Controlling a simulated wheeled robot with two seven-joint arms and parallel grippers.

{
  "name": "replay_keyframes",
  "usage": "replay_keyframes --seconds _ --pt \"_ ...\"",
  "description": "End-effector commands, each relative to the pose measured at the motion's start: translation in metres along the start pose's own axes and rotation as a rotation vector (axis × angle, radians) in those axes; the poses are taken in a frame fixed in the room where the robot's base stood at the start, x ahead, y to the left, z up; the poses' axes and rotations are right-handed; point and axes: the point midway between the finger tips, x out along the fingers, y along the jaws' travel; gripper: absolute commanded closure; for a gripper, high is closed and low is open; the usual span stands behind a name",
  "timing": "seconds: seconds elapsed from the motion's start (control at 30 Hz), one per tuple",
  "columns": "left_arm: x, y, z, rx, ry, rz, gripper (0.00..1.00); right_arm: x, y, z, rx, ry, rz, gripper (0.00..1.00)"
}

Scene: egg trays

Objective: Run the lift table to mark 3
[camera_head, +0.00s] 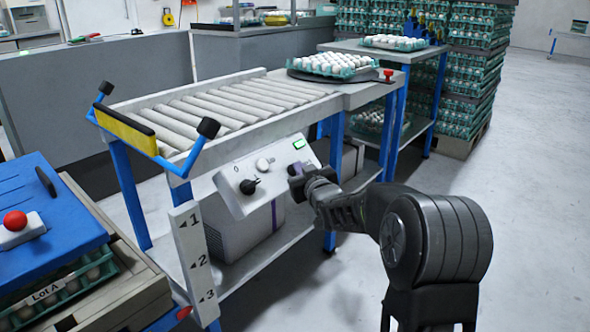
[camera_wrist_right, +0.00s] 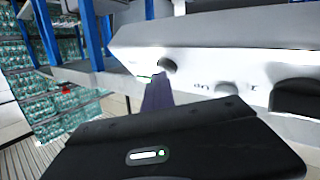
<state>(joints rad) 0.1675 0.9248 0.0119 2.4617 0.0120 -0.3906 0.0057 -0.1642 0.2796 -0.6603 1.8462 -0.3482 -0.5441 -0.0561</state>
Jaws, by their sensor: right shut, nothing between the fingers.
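The control panel (camera_head: 236,196) is white and tilted, under the roller table. It carries a black knob (camera_head: 248,187), a pale round knob (camera_head: 262,164) and a lit green display (camera_head: 299,144). A white mark board (camera_head: 192,250) shows 1, 2 and 3 from top to bottom. A red pointer (camera_head: 183,312) by the blue-topped table (camera_head: 30,250) sits a little below the level of mark 3. My right gripper (camera_head: 297,179) is shut and empty at the panel's right side. In the right wrist view its purple fingers (camera_wrist_right: 157,97) point at the panel front (camera_wrist_right: 190,70); contact is unclear.
The roller table (camera_head: 262,125) has blue legs and a yellow-and-blue end stop (camera_head: 128,133). An egg tray (camera_head: 350,74) sits at its far end near a red button (camera_head: 388,74). Stacked egg trays (camera_head: 465,100) stand behind. The floor at right is clear.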

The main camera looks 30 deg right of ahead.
Motion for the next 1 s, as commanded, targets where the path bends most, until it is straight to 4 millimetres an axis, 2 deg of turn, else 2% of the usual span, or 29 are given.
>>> replay_keyframes --seconds 0.33,0.77,1.0 --pt "-0.006 0.002 -0.001 0.000 0.000 0.000 0.49 -0.012 0.009 -0.008 0.000 -0.001 0.000 1.00" --pt "-0.007 0.003 -0.001 0.000 0.000 0.000 0.49 -0.014 0.010 -0.010 0.000 0.000 0.000 1.00" --pt "-0.015 0.005 -0.001 0.000 0.000 0.000 0.49 -0.026 0.020 -0.021 0.002 0.000 0.001 1.00"
